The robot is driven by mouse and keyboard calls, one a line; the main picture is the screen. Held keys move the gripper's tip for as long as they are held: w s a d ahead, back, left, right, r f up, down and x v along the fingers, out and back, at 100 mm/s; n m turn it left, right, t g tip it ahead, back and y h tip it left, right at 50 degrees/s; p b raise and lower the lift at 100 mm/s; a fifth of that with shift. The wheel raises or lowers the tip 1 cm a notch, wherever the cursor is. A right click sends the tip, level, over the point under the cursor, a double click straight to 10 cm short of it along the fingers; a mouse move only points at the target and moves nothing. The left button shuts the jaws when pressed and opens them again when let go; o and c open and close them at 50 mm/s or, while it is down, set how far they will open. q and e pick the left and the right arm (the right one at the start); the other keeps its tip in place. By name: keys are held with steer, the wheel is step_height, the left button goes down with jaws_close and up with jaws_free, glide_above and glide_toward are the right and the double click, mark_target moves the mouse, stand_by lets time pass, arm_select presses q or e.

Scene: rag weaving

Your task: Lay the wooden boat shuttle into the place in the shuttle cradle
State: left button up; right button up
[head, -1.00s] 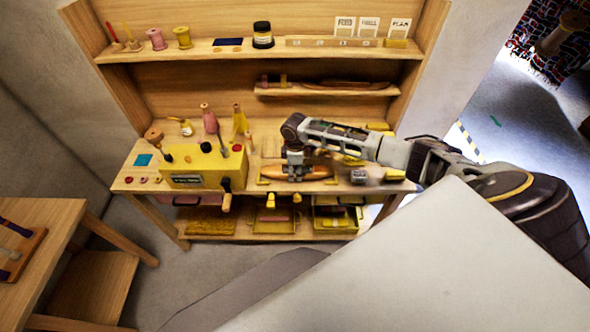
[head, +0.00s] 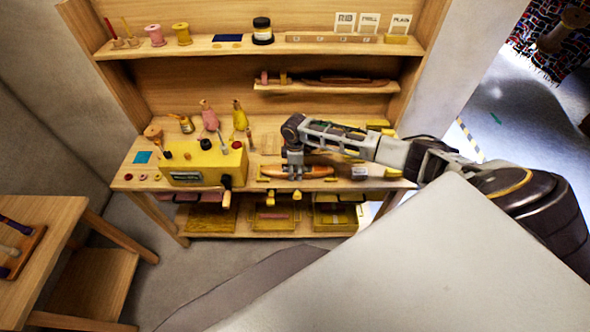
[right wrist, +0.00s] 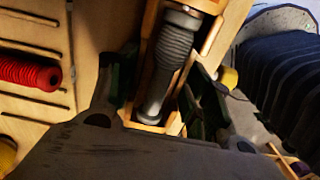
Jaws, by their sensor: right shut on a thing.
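The wooden boat shuttle (head: 318,171) is orange-brown and lies lengthwise left to right at the front of the workbench. My right gripper (head: 295,174) is shut on its middle from above. In the right wrist view the shuttle's wooden frame (right wrist: 150,22) sits between my fingers, with a grey ribbed bobbin (right wrist: 172,55) inside it. Low yellow pieces, which look like the shuttle cradle (head: 331,180), show along the bench front by the shuttle. I cannot tell whether the shuttle touches them. My left gripper is not in view.
A yellow box (head: 205,165) with knobs and a crank stands left of the shuttle. A small grey block (head: 359,172) is to the right. A red spool (right wrist: 30,70) lies near my gripper in the wrist view. Shelves rise behind; yellow trays (head: 272,218) sit below.

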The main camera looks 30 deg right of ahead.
stand_by(0.3)
steer(key=o, duration=1.2)
steer(key=shift+r+p, duration=1.55)
steer(key=shift+p, duration=0.4)
steer(key=shift+r, duration=5.95)
